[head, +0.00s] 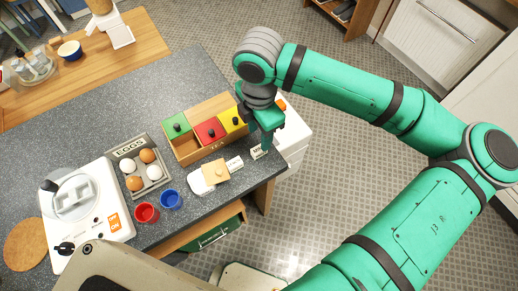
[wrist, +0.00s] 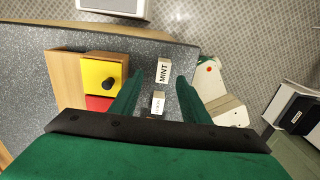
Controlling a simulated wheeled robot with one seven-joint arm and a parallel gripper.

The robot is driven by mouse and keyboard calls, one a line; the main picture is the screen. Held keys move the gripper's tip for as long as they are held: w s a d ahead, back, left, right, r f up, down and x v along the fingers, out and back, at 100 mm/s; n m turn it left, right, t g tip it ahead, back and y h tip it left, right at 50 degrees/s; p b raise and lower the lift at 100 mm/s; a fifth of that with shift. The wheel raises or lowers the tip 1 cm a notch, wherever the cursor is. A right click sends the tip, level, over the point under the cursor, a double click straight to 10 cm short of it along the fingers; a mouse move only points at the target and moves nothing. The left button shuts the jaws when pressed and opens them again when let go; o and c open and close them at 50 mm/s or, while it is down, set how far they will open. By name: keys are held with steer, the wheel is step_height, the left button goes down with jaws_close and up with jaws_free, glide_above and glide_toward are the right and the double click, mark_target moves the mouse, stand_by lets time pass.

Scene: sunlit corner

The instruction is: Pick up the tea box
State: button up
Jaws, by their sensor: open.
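A wooden box (head: 186,149) marked TEA stands on the grey counter, with green, red and yellow lids with black knobs. Its yellow and red end also shows at the left of the wrist view (wrist: 66,75). A small white box marked MINT (head: 258,152) lies near the counter's right edge; in the wrist view it (wrist: 163,72) shows between the fingers. A second small white box (head: 235,163) lies beside it, its label too small to read. My gripper (head: 267,139) is open and empty, pointing down by the MINT box, right of the wooden box.
A white dish with a wooden-topped piece (head: 214,172) sits in front of the wooden box. An egg tray (head: 154,185), a red cup (head: 146,213), a blue cup (head: 171,199) and a white appliance (head: 84,222) stand to the left.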

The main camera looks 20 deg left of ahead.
mark_target(259, 149)
steer(key=shift+f, duration=0.55)
steer(key=f, duration=0.1)
steer(key=s+f, duration=0.1)
steer(key=f, duration=0.1)
steer(key=shift+d+f, duration=0.15)
steer(key=shift+d, duration=0.05)
steer(key=shift+w+f, duration=0.1)
steer(key=shift+f, duration=0.5)
jaws_close()
